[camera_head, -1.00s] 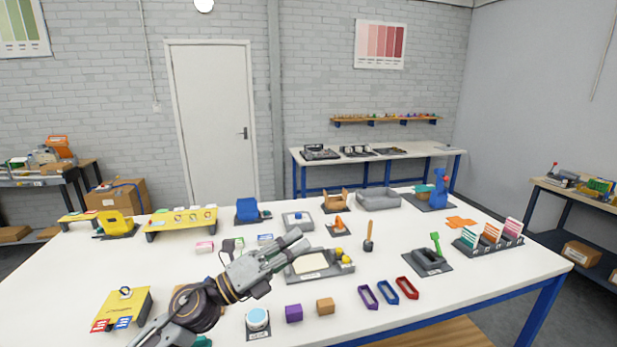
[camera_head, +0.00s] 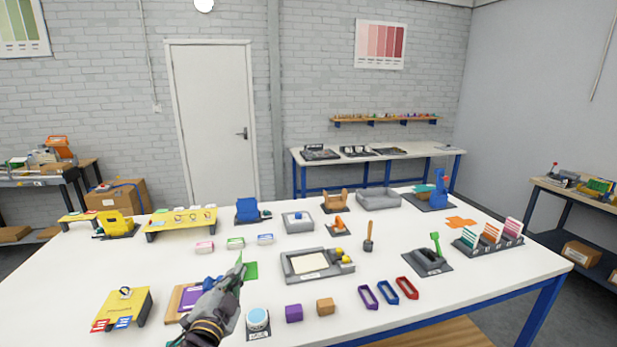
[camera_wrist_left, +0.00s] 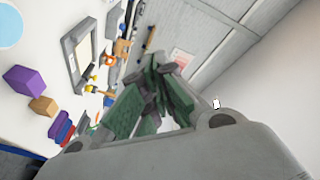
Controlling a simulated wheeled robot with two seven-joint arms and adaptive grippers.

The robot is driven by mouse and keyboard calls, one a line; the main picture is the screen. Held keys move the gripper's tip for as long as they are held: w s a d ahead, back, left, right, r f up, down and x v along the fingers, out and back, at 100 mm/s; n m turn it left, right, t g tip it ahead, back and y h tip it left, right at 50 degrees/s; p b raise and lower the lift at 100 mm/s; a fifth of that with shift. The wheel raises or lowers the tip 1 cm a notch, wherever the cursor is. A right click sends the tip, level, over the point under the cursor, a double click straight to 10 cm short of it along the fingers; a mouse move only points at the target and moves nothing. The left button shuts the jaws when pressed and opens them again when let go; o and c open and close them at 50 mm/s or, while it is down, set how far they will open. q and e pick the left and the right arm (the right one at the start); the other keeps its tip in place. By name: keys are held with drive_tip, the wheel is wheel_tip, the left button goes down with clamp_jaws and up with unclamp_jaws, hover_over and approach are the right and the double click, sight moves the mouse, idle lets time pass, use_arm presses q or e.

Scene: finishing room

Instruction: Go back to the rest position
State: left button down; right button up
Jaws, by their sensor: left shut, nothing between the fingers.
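My left gripper (camera_head: 236,276) shows in the head view above the front left part of the white table (camera_head: 400,318). Its arm comes in from the bottom edge. In the left wrist view its fingers (camera_wrist_left: 150,92) are closed together with nothing between them. My right gripper does not show.
Close to the left gripper stand a light-blue-topped jar (camera_head: 257,319), a purple cube (camera_head: 293,313) and a yellow stand (camera_head: 124,308). A grey tray (camera_head: 290,276) lies farther right. Purple, blue and red frames lie near the front edge. Bare table lies at the far left.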

use_arm(q)
drive_tip(key=s+a+f+n+g+y, duration=0.15)
drive_tip(key=s+f+n+g, duration=0.3)
drive_tip(key=s+f, duration=0.45)
drive_tip(key=s+a+f+n+g+y, duration=0.1)
drive_tip(key=s+a+f+n+g, duration=0.2)
drive_tip(key=s+f+g, duration=0.55)
drive_tip(key=s+f+n+g+h, duration=0.1)
drive_tip(key=s+f+n+g, duration=0.1)
drive_tip(key=s+f, duration=0.55)
wheel_tip(320, 180, down, 33)
drive_tip(key=s+g, duration=0.1)
drive_tip(key=s, duration=0.2)
drive_tip(key=s+a+f, duration=0.2)
drive_tip(key=s+f, duration=0.7)
drive_tip(key=s, duration=0.2)
drive_tip(key=s+a+f+g, duration=0.1)
drive_tip(key=s+f, duration=0.9)
drive_tip(key=shift+s+a+f+m, duration=0.2)
drive_tip(key=shift+s+a+m, duration=0.15)
drive_tip(key=shift+s+m, duration=0.1)
drive_tip(key=c, duration=2.2)
unclamp_jaws()
